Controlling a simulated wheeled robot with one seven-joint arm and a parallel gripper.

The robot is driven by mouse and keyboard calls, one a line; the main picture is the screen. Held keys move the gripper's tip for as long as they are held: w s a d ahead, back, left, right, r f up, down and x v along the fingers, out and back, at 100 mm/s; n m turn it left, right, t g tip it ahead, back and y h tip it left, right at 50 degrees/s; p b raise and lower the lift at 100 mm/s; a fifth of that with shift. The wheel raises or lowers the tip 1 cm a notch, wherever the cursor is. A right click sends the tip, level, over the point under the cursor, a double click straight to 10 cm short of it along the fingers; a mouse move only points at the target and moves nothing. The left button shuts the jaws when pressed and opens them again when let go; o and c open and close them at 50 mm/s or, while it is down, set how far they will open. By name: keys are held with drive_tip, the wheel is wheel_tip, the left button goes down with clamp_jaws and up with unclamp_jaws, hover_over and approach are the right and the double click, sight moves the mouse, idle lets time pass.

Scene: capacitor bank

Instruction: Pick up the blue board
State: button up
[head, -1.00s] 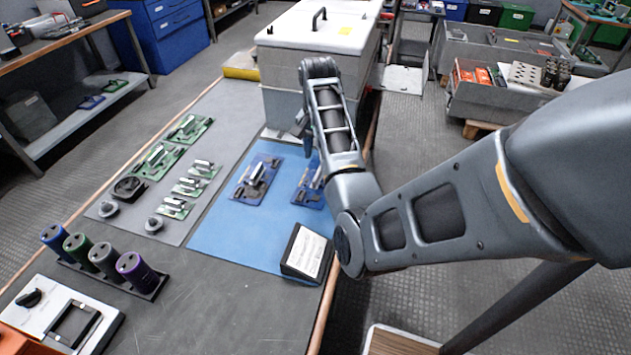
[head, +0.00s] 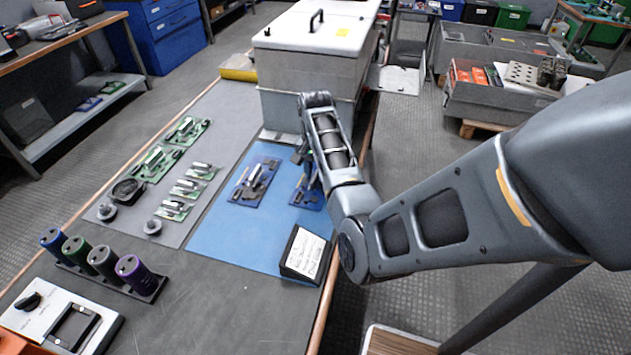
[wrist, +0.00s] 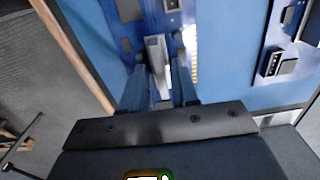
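Two blue boards lie on the blue mat. One blue board (head: 255,182) lies clear to the left, and the other blue board (head: 306,193) is partly hidden behind my arm. In the wrist view one blue board (wrist: 128,32) is just beyond my fingers, with a silver part between them, and another blue board (wrist: 291,45) is at the right edge. My gripper (wrist: 158,84) points down with its fingers apart, over the near end of the first of these boards. I cannot tell whether the fingertips touch it. In the head view my gripper (head: 300,155) is mostly hidden by the arm.
A large grey box with a white lid (head: 316,33) stands close behind the mat. A tilted label stand (head: 306,255) is at the mat's front right corner. Green boards (head: 186,131) lie on the grey mat left. Several capacitors (head: 103,261) stand in a rack.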

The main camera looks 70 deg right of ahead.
clamp_jaws()
drive_tip(key=shift+r, duration=0.1)
idle(0.3)
